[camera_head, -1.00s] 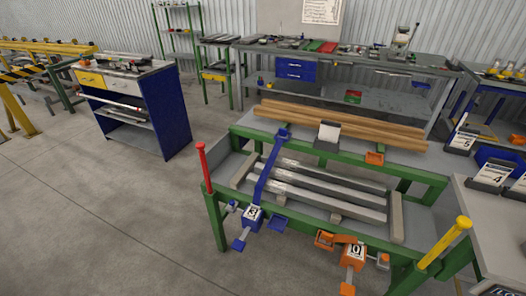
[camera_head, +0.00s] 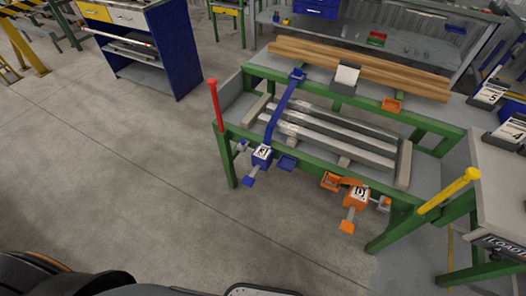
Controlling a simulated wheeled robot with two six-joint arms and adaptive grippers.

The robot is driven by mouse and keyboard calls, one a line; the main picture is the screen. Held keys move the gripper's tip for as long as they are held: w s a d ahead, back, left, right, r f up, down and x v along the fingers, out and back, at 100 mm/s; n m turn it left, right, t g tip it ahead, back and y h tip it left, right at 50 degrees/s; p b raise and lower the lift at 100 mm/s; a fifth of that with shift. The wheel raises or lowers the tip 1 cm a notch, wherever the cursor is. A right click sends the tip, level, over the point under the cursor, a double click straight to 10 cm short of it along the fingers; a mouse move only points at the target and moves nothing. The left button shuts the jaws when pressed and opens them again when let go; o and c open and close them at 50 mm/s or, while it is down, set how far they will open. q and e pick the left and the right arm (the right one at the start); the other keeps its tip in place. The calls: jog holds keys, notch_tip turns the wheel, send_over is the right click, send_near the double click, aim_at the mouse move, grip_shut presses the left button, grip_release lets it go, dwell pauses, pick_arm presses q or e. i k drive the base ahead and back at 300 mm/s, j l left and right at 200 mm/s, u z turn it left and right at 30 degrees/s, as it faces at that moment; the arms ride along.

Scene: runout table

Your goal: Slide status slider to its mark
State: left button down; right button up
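The runout table (camera_head: 300,155) has a green frame and stands right of centre, with grey metal bars (camera_head: 335,135) lying on it. A blue clamp-like fitting (camera_head: 262,154) with a white label and a long blue arm hangs on its front edge. An orange fitting (camera_head: 355,196) with a white label is further right on the same edge. I cannot tell which part is the status slider, and no mark can be made out. Neither of my grippers is in view.
A red post (camera_head: 214,103) stands at the table's left corner and a yellow post (camera_head: 448,191) at its right. Wooden beams (camera_head: 365,68) lie at the back. A grey table (camera_head: 500,185) stands at right. The floor in front (camera_head: 150,200) is clear.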

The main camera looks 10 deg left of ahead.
aim_at(494, 258)
jog(key=z, duration=2.25)
